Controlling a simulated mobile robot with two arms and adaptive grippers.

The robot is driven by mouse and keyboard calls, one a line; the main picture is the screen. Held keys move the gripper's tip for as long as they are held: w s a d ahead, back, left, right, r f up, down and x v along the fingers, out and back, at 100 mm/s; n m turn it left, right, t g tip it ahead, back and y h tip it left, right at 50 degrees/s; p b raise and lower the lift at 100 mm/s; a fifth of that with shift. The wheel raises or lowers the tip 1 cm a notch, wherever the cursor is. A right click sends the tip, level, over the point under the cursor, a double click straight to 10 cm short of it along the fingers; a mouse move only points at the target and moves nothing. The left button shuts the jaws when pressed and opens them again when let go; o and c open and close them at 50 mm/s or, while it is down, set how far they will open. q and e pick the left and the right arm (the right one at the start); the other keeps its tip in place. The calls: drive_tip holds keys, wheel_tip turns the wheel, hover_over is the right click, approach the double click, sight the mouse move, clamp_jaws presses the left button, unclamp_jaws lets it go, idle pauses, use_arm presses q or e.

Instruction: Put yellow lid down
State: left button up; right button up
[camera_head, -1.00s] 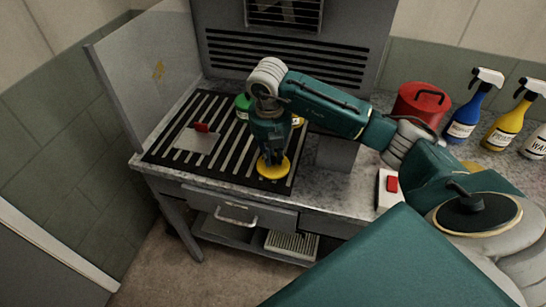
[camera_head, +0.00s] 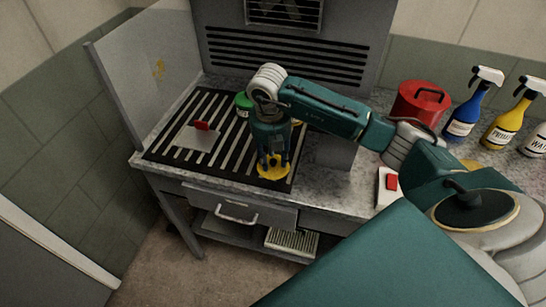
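The yellow lid (camera_head: 272,174) lies flat on the front right part of the black slotted grate of the workbench. My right gripper (camera_head: 271,165) points straight down over it. Its fingers are spread apart, with the lid's yellow showing between and around them. Whether the fingertips touch the lid cannot be told. My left gripper is out of view. A green-lidded jar (camera_head: 243,104) stands behind the gripper on the grate. Another yellow-topped item is mostly hidden behind my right wrist.
A metal plate with a red handle (camera_head: 202,126) rests on the left of the grate. A red can (camera_head: 418,104), blue (camera_head: 465,115) and yellow (camera_head: 505,122) spray bottles stand at the right.

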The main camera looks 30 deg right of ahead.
sight(271, 170)
drive_tip(key=shift+r+b, duration=0.35)
drive_tip(key=shift+r, duration=0.2)
wheel_tip(271, 170, up, 11)
drive_tip(key=s+a+b, duration=0.1)
drive_tip(key=shift+b, duration=0.3)
drive_tip(key=shift+a+f, duration=0.1)
